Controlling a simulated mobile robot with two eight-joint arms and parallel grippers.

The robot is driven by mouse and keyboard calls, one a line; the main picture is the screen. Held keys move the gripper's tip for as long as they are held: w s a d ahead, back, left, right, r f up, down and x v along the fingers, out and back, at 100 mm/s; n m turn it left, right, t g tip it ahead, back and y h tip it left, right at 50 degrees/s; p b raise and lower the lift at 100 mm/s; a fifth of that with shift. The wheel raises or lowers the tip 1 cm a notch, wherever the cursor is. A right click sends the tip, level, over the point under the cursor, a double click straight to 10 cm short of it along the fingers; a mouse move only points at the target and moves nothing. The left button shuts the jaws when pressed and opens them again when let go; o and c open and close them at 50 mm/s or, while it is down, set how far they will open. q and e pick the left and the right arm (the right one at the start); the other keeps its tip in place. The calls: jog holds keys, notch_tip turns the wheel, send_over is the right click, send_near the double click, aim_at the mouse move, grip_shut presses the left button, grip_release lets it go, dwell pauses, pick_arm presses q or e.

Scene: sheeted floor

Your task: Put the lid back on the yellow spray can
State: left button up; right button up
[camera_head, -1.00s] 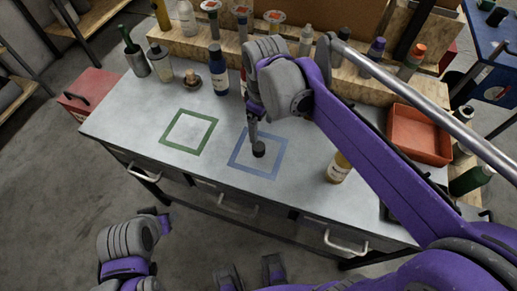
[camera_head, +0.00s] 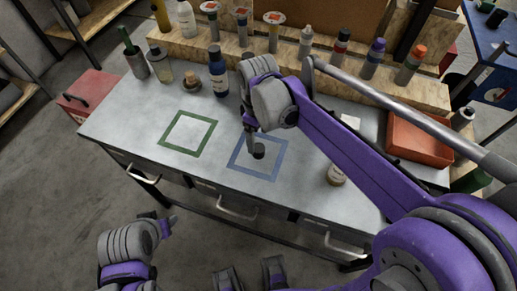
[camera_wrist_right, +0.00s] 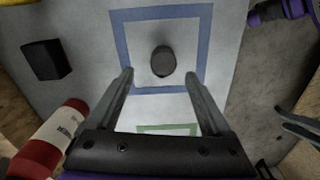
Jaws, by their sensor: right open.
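The dark round lid (camera_head: 258,152) lies on the table inside the blue square outline. My right gripper (camera_head: 253,142) is over the blue square, pointing down at the lid. In the wrist view the right gripper (camera_wrist_right: 160,85) is open, its fingers apart, and the lid (camera_wrist_right: 162,61) shows between and just beyond them, apart from both. My left gripper (camera_head: 166,226) is low at the left, off the table's front edge; its jaws are too small to judge.
A green square outline (camera_head: 188,133) is empty at left. Bottles, including a blue one (camera_head: 218,72), stand behind. A red tray (camera_head: 420,138) is at right. In the wrist view, a red-and-white can (camera_wrist_right: 52,140) and a black block (camera_wrist_right: 45,60) lie left of the fingers.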

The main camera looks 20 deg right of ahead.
aim_at(258, 147)
jog(key=f, duration=0.5)
jog(key=shift+s+f, duration=0.1)
jog(key=shift+s, duration=0.2)
grip_shut()
dwell(0.5)
